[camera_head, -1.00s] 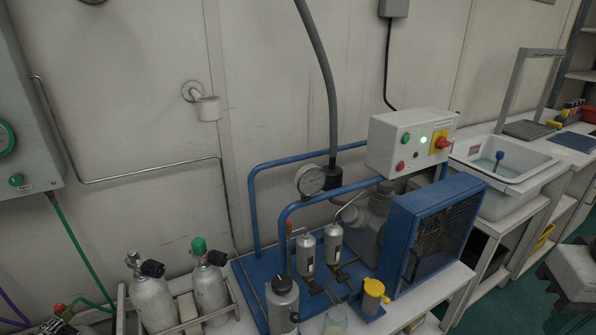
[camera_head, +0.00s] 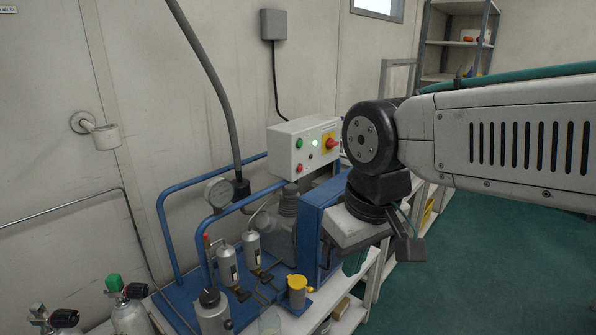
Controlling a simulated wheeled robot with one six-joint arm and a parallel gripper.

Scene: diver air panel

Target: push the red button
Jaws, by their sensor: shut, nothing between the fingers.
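The red button (camera_head: 299,168) is small and round, low on the left of the front of a pale control box (camera_head: 285,150). A green button (camera_head: 299,143) sits above it. A larger red mushroom knob (camera_head: 331,143) on a yellow plate is at the box's right. My gripper (camera_head: 355,263) is shut and empty. It hangs at the end of my arm, lower right of the box in the picture, in front of the blue compressor guard. Its fingertips are small and partly hidden. It appears apart from the red button.
The blue frame rail (camera_head: 245,202) runs below and left of the box. Open green floor (camera_head: 470,270) lies to the right.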

